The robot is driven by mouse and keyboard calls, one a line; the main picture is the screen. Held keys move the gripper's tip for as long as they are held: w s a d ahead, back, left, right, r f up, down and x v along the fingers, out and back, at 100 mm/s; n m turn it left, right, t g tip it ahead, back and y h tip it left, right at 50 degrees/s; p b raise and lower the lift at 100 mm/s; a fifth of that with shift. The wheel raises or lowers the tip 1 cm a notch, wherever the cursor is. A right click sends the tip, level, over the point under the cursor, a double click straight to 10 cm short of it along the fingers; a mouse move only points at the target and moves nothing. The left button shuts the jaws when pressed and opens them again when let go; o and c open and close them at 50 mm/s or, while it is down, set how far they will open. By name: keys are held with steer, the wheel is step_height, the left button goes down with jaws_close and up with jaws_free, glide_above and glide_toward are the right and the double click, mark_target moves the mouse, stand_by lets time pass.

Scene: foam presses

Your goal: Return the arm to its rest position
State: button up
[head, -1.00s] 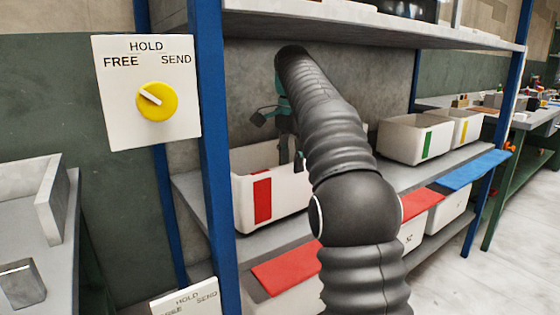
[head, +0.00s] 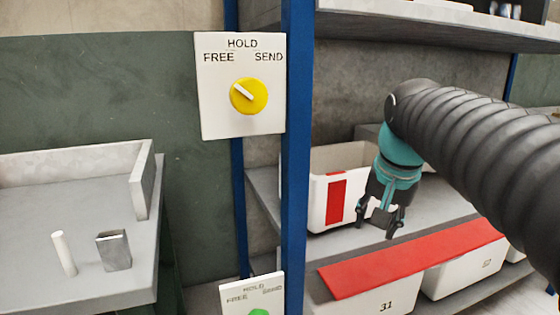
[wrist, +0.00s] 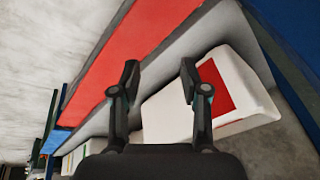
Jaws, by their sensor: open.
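My gripper (head: 382,222) is open and empty at the end of my dark, ribbed arm. In the head view it hangs pointing down in front of the shelf, just right of the white bin with the red label (head: 336,198). In the wrist view my two fingers (wrist: 158,82) are spread apart with nothing between them. The same bin (wrist: 240,92) lies beyond and right of the fingers there. A red strip (wrist: 130,55) runs along the upper left of the wrist view.
A blue post (head: 297,150) stands left of the bin. A dial panel with a yellow knob (head: 249,95) is mounted beside it, and a lower panel (head: 252,296) sits below. A grey table (head: 90,215) is at left.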

steer(key=s+a+f+n+t, duration=0.1)
steer(key=s+f+n, duration=0.4)
steer(key=s+f, duration=0.9)
steer(key=shift+s+f+t, duration=0.4)
steer(key=shift+f, duration=0.1)
